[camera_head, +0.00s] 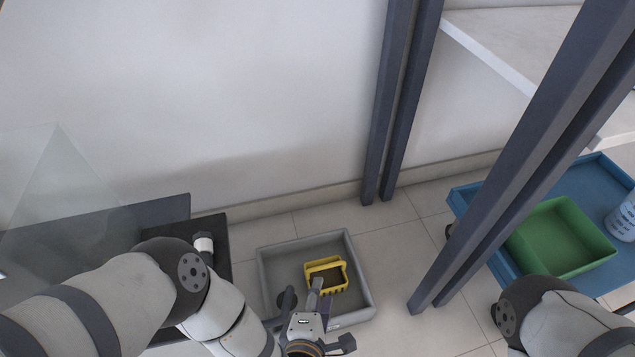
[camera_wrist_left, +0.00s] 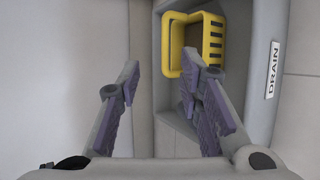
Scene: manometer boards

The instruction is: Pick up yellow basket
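The yellow basket (camera_head: 322,266) is a small open box with a slotted side. It sits inside a grey bin (camera_head: 265,275) on the floor. My left gripper (camera_head: 303,291) is over the near part of the bin, close to the basket. In the left wrist view the gripper (camera_wrist_left: 160,80) has its fingers spread apart with nothing between them. The basket (camera_wrist_left: 206,40) is beyond the right fingertip there, which partly covers it. I cannot tell if they touch. My right gripper is out of view.
The grey bin's rim has a DRAIN label (camera_wrist_left: 272,70). Dark blue posts (camera_head: 400,100) stand behind and right of the bin. A blue cart (camera_head: 600,180) holds a green tray (camera_head: 565,235) and a container (camera_head: 622,220). A dark platform (camera_head: 215,235) is left of the bin.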

